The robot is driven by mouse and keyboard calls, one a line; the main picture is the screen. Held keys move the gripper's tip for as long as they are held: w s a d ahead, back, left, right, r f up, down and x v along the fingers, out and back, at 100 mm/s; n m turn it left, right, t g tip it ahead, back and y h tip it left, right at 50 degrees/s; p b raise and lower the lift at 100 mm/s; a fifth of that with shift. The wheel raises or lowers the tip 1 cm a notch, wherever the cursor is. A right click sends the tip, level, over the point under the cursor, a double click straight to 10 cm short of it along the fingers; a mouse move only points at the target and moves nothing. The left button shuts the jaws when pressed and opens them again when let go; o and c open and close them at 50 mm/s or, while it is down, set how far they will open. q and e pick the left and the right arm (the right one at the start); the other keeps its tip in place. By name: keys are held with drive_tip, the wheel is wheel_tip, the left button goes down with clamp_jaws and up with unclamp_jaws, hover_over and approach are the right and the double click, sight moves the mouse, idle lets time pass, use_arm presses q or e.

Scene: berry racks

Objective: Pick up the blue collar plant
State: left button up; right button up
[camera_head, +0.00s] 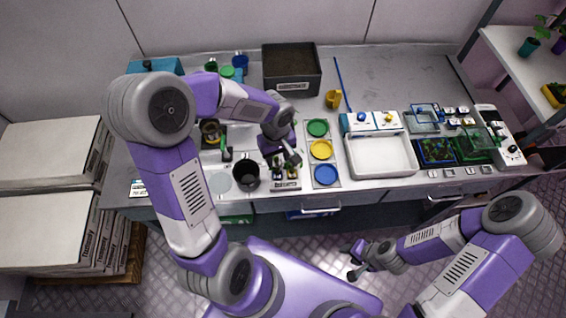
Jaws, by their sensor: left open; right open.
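My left gripper (284,163) is open and points down over a small labelled plant rack (286,186) at the bench's front edge. Small plants with green leaves (278,161) stand in the rack, partly hidden by the gripper. Their collar colours are too small to tell, so I cannot pick out the blue collar plant. I cannot tell whether the fingers touch a plant. My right gripper (354,260) is open and empty, low in front of the bench over the floor.
A black pot (246,176) stands just left of the rack. To its right, a panel (335,153) carries green, yellow and blue discs. Further right are a white basin (381,156) and small trays (437,151). A dark crate (291,87) stands behind. The back right bench is mostly clear.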

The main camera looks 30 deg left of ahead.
sight(277, 169)
use_arm(q)
drive_tip(key=shift+w+a+f, duration=0.1)
drive_tip(key=shift+w+a, duration=0.05)
drive_tip(key=shift+a, duration=0.05)
wheel_tip(277, 169, down, 7)
drive_tip(key=shift+r+b, duration=0.1)
drive_tip(key=shift+b, duration=0.25)
clamp_jaws()
